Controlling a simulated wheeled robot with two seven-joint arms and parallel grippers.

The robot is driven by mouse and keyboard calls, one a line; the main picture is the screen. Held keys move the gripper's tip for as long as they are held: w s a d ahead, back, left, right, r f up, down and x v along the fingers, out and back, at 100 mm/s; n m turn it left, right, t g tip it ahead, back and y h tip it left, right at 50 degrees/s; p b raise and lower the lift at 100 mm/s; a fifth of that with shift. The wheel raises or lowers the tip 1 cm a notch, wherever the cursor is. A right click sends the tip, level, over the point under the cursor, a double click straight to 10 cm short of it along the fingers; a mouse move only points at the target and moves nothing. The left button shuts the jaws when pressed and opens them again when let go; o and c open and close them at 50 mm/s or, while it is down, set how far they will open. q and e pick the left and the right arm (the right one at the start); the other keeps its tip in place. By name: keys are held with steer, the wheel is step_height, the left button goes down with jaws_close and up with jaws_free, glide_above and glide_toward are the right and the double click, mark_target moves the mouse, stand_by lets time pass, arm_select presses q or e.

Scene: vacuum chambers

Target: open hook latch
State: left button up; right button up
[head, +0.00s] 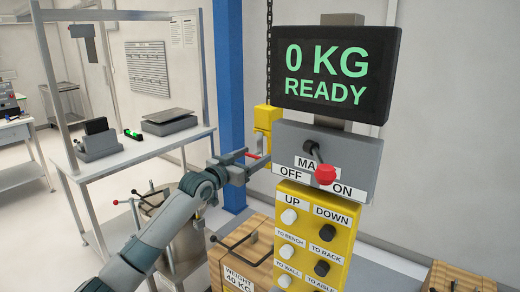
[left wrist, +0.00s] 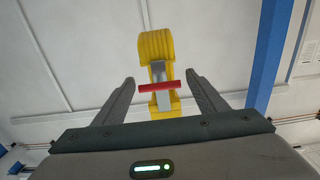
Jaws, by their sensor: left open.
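The yellow hook (head: 267,118) hangs from a dark chain left of the control post in the head view. It also shows upright ahead of the jaws in the left wrist view (left wrist: 155,45). Its latch shows there as a grey plate with a red crossbar (left wrist: 159,87); the red bar also shows in the head view (head: 252,156). My right gripper is not in view.
The control post has a 0 KG READY screen (head: 336,72), a red-knobbed lever (head: 324,174) and a yellow button panel (head: 315,230) close right of the gripper. A wooden 40 kg weight (head: 243,262) and a metal vessel (head: 184,250) stand below. A blue column (head: 229,90) rises behind.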

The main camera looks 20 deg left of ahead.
mark_target(259, 153)
arm_select(q)
steer(key=shift+p+x, duration=0.45)
steer(key=shift+x, duration=1.55)
steer(key=c, duration=1.5)
